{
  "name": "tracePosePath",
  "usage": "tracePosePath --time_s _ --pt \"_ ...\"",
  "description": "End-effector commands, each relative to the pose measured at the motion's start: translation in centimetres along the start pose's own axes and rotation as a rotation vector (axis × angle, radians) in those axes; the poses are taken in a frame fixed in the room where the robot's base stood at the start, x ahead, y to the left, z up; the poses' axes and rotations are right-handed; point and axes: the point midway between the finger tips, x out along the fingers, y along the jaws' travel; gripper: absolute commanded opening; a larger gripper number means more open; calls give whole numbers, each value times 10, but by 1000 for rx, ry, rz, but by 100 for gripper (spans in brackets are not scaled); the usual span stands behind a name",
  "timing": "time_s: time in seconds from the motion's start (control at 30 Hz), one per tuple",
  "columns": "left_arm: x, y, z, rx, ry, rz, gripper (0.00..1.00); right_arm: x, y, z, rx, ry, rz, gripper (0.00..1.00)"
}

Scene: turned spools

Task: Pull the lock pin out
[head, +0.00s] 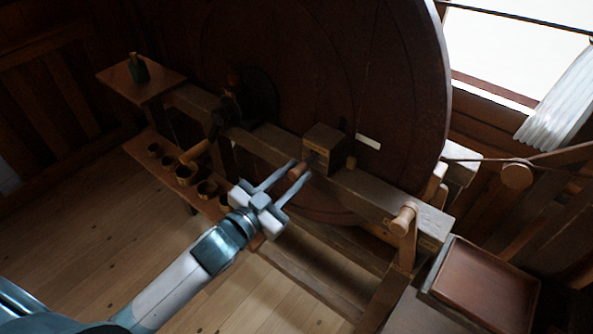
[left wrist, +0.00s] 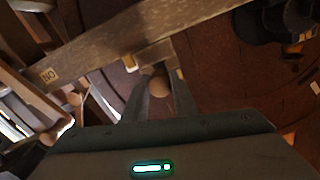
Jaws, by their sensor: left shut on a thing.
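The lock pin (head: 297,171) shows as a rounded wooden knob at the front of a square wooden block (head: 323,140) on the long beam. My left gripper (head: 300,170) reaches up from below, with one finger on each side of the knob, and is shut on it. In the left wrist view the knob of the lock pin (left wrist: 159,91) sits between the two fingers of my left gripper (left wrist: 162,78), against the block (left wrist: 152,54). The pin's shaft is hidden, so I cannot tell how deep it sits. My right gripper is not in view.
A large dark wheel (head: 400,90) stands behind the beam (head: 375,193). A peg handle (head: 404,218) sticks up at right, near a brown tray (head: 487,285). Several small cups stand on a low shelf at left; a bottle (head: 138,70) stands on a small upper shelf (head: 115,77).

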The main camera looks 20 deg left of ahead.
Motion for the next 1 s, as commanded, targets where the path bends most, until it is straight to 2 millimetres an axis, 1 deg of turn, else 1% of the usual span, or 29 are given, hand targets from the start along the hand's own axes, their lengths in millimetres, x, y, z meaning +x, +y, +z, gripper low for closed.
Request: tracePosePath --time_s 0.1,0.13,0.17,0.2,0.3,0.53,0.67,0.87,1.0 --pt "0 1 1 0 0 2 0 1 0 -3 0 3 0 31" --pt "0 1 1 0 0 2 28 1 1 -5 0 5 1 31" --pt "0 1 1 0 0 2 35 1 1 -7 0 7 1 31" --pt "0 1 1 0 0 2 44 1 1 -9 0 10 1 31" --pt "0 1 0 0 0 1 44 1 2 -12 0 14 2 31" --pt "0 0 0 0 1 1 44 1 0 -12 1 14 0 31" --pt "-4 1 1 0 1 1 44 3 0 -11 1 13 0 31" --pt "-22 1 2 0 0 1 44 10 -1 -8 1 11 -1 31" --pt "-42 2 4 0 -1 1 44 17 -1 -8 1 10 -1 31"
